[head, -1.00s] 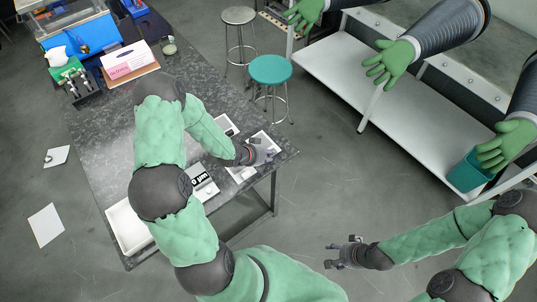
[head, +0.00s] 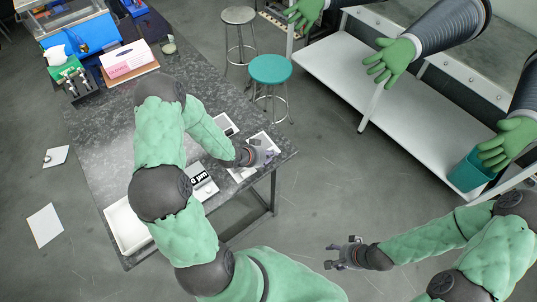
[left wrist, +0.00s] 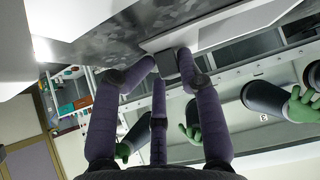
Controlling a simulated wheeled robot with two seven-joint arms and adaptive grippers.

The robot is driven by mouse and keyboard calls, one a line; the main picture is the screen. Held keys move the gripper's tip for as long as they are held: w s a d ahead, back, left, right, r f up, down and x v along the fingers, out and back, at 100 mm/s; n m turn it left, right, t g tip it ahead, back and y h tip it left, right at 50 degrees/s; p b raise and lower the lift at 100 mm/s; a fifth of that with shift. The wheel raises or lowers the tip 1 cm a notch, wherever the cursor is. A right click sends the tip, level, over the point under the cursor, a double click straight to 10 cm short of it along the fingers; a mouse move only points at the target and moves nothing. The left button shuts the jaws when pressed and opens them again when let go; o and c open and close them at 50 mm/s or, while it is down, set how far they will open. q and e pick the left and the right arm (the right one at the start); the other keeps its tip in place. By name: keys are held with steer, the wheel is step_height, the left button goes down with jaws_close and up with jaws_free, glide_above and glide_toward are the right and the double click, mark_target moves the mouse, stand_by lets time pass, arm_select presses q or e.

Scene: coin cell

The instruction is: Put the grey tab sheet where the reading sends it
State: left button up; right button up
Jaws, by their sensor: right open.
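My left gripper (head: 262,155) is over the near right corner of the dark table, above pale flat pieces (head: 242,173) that the hand partly hides. In the left wrist view its purple fingers (left wrist: 167,60) curl in around a small grey square tab (left wrist: 168,66) beside a white panel edge (left wrist: 220,22). This looks like the grey tab sheet, but I cannot tell whether the fingers grip it. A small device with a black-and-white label (head: 199,174) is left of the hand; its reading is not legible. My right gripper (head: 345,253) is open and empty over the floor.
A white tray (head: 128,228) lies at the table's near left edge. A box (head: 127,60), a blue case (head: 92,32) and a green-based item (head: 70,70) stand at the back. A teal stool (head: 270,70) is beyond the table. Papers (head: 45,225) lie on the floor.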

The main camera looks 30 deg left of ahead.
arm_select(q)
steer(key=shift+a+r, duration=0.1)
steer(key=shift+w+r+p, duration=0.1)
steer(key=shift+r+p, duration=0.4)
steer(key=p+v, duration=0.2)
steer(key=v, duration=1)
steer(key=s+d+f+n+g+h, duration=0.1)
steer(key=d+f+n+g, duration=0.1)
steer(key=d+f, duration=0.3)
steer(key=s+d+f+n+g, duration=0.1)
steer(key=d+f+n, duration=0.15)
steer(key=d, duration=0.45)
steer(key=s+d+f+n+g, duration=0.2)
steer(key=s+d+f+g, duration=0.3)
steer(key=s+d, duration=0.5)
steer(key=shift+x, duration=0.8)
steer(key=shift+a+f, duration=0.1)
steer(key=shift+f, duration=0.1)
step_height(320, 180, down, 15)
steer(key=b, duration=1.5)
